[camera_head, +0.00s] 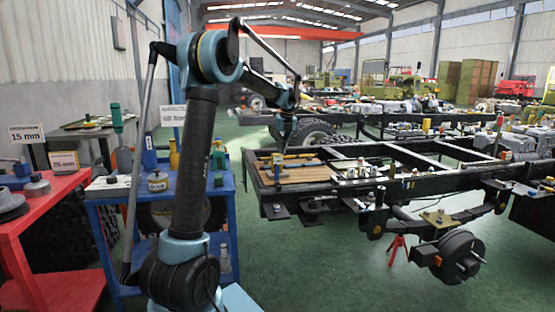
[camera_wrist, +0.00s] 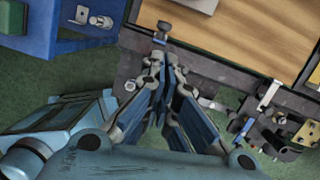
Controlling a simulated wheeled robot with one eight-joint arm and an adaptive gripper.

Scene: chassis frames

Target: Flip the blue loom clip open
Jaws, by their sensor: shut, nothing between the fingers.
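My gripper (camera_wrist: 163,65) is shut and empty, pointing down at the dark chassis rail (camera_wrist: 215,68). In the head view, my gripper (camera_head: 283,148) is above the near left end of the chassis. A small dark-blue part (camera_wrist: 163,28) stands just beyond the fingertips, by the edge of the wooden board. A narrow blue piece (camera_wrist: 245,128) lies to the right among dark fittings on the rail. I cannot tell for sure which of these is the blue loom clip, or whether its flap is shut. The fingers hide part of the rail.
The wooden board (camera_head: 312,175) lies on the chassis, with a yellow-handled tool (camera_head: 298,156) on it. A white fitting (camera_wrist: 268,95) and other hardware crowd the rail to the right. A blue cart (camera_head: 222,190) stands at left, beside a red bench (camera_head: 50,190). Green floor is open between.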

